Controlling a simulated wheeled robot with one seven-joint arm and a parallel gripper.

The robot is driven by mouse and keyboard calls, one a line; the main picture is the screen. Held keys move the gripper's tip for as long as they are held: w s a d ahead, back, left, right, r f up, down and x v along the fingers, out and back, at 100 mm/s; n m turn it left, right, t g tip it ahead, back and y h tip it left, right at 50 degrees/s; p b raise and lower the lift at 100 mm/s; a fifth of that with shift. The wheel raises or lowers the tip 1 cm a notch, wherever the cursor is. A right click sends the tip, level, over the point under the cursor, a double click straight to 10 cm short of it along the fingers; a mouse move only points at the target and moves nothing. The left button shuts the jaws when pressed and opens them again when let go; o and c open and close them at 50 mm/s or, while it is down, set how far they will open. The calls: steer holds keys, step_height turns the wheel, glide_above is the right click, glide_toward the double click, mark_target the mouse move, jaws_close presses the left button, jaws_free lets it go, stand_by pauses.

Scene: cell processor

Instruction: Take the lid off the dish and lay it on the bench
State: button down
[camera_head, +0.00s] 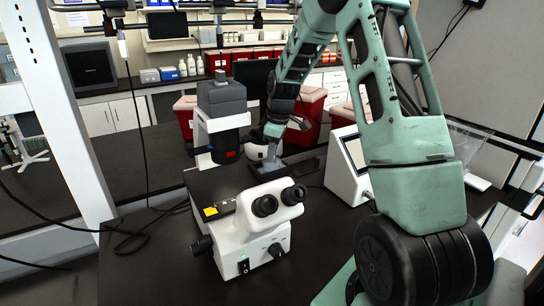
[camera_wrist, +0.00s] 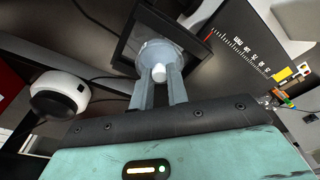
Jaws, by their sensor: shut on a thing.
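A round, pale, translucent lid (camera_wrist: 150,54) with a white knob (camera_wrist: 159,73) shows in the wrist view, over a black-framed square plate (camera_wrist: 128,58). My gripper (camera_wrist: 160,82) has its two grey fingers on either side of the knob and is shut on the lid. The dish cannot be told apart from the lid. I cannot tell whether the lid is on it or raised. In the head view my gripper (camera_head: 268,154) is low behind the microscope, where the lid is too small to make out.
A white microscope (camera_head: 255,225) stands in front of my gripper on the black bench (camera_head: 150,265). A white round device (camera_wrist: 58,92) is to the left in the wrist view. Red bins (camera_head: 310,105) stand behind, and a white box with a screen (camera_head: 348,165) is to the right. The bench's front left is mostly clear.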

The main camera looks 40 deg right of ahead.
step_height(320, 180, up, 18)
steer(key=b, duration=0.3)
steer(key=shift+b, duration=0.4)
steer(key=c, duration=2.1)
jaws_free()
steer(key=shift+f, duration=0.1)
jaws_close()
